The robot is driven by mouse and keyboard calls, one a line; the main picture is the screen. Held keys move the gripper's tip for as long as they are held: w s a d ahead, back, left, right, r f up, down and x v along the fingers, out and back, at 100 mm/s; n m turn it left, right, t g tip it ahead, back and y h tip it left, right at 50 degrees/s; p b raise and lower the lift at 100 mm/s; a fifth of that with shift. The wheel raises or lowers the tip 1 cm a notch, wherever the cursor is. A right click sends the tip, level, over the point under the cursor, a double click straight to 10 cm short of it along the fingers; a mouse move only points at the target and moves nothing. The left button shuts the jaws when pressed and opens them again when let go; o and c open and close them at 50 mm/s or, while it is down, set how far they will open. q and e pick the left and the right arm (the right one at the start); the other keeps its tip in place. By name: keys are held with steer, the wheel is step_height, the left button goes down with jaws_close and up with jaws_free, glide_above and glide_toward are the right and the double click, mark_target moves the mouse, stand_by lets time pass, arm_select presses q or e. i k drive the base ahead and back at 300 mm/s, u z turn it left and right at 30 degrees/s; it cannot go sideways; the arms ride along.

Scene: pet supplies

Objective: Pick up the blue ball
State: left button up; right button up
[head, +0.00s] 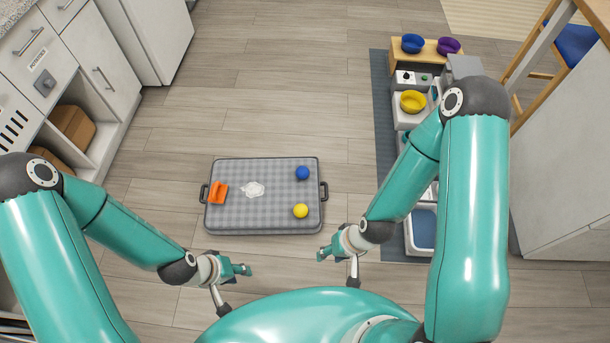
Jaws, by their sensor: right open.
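The blue ball (302,173) rests near the far right corner of a grey checked mat or tray (262,220) on the floor. My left gripper (246,270) is in front of the tray's near edge, apart from the ball, and seems to hold nothing; its jaw gap is too small to judge. My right gripper (324,252) is open and empty, just in front of the tray's near right corner, closer to the ball. Nothing covers the ball.
A yellow ball (301,211), a white crumpled item (253,189) and an orange item (218,193) are on the tray. At right, a blue bowl (412,44), purple bowl (449,46) and yellow bowl (413,102) stand on low stands. Floor beyond the tray is clear.

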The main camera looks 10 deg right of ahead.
mark_target(302, 173)
steer(key=u, duration=0.05)
steer(key=i, duration=0.95)
steer(key=z, duration=0.05)
